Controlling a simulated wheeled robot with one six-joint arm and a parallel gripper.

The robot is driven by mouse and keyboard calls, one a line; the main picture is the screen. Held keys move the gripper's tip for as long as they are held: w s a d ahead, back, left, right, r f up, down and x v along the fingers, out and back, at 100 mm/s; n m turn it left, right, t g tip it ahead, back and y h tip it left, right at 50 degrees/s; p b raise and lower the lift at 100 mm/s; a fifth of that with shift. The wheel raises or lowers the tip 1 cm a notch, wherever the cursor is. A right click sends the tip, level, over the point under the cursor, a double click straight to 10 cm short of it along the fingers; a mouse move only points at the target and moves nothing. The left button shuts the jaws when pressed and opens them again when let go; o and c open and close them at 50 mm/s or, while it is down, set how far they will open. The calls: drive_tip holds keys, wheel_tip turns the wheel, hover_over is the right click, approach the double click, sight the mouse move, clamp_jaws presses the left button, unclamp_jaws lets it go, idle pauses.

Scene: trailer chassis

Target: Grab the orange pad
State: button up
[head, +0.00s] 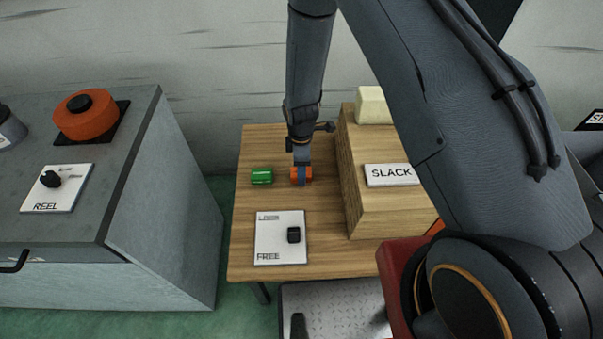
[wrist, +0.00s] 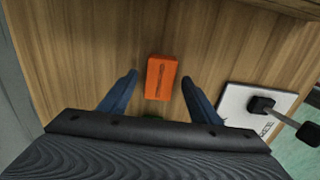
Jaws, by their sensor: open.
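The orange pad (wrist: 161,78) lies on the wooden table, seen from above in the wrist view. It is a small block with a dark slot or line on its top. My gripper (wrist: 160,82) is open, with one blue finger on each side of the pad and a gap on both sides. In the head view the pad (head: 309,174) shows at the tip of my gripper (head: 302,175), partly hidden by a blue finger.
A green block (head: 261,176) lies just left of the pad. A white FREE plate (head: 268,238) with a black knob (head: 293,235) is nearer the front. A wooden box (head: 375,215) with a SLACK label (head: 391,175) stands close on the right.

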drive_tip(key=shift+f, duration=0.65)
drive_tip(key=c, duration=1.2)
drive_tip(key=shift+r, duration=0.1)
